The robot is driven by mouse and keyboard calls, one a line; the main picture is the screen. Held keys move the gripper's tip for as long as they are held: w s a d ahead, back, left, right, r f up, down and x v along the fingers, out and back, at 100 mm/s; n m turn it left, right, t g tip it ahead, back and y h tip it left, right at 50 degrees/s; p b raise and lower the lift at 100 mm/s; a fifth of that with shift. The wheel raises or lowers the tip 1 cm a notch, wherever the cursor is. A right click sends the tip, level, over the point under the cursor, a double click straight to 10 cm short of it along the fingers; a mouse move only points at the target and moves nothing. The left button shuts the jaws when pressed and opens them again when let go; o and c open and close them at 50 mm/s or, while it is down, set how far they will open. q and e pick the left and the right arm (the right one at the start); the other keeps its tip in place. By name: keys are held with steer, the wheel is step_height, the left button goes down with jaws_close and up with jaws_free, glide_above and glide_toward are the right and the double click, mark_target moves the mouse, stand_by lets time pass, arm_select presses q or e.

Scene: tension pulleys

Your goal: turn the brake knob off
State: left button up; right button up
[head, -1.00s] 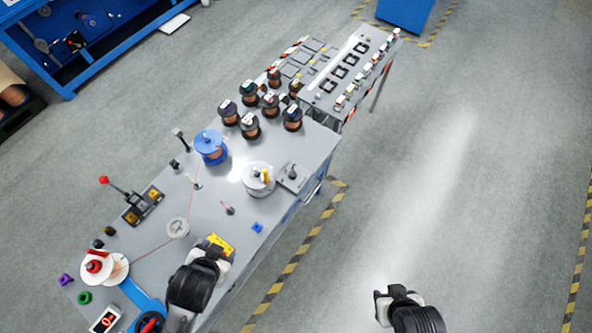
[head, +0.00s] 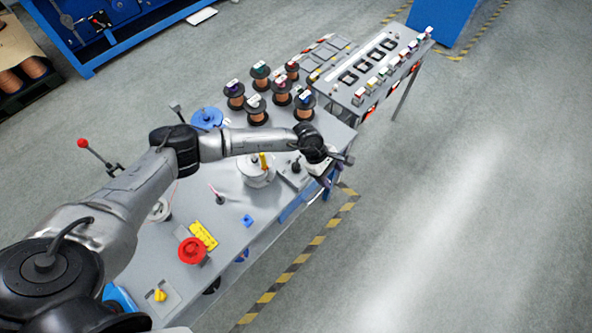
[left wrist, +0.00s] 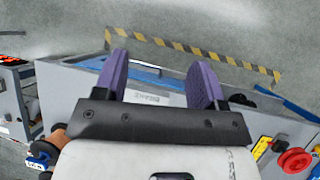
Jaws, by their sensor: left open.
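My left gripper (head: 336,172) is open and empty in the head view, over the table's right edge, just right of a dark knob (head: 296,168) on a grey plate. I cannot tell for sure that this is the brake knob. In the left wrist view, the purple fingers of my left gripper (left wrist: 160,65) stand apart. Between and below them shows a pale plate with a label (left wrist: 147,98), too small to read surely; the knob is not clear there. My right gripper is out of view.
A white drum (head: 255,172) with a yellow piece stands left of the knob. Several copper spools (head: 256,108) stand behind. A red knob (head: 192,250) and a yellow block (head: 204,234) are nearer. The floor right of the table is clear.

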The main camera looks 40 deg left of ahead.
mark_target(296, 164)
arm_select(q)
steer(key=w+a+f+m+g+y+b, duration=0.2)
steer(key=a+y, duration=0.4)
steer(key=a, duration=1)
steer(key=f, duration=0.5)
steer(key=f+b, duration=0.1)
steer(key=f, duration=0.5)
steer(key=shift+d+f, duration=0.2)
steer(key=shift+f, duration=0.7)
steer(key=shift+w, duration=0.1)
steer(key=c, duration=0.9)
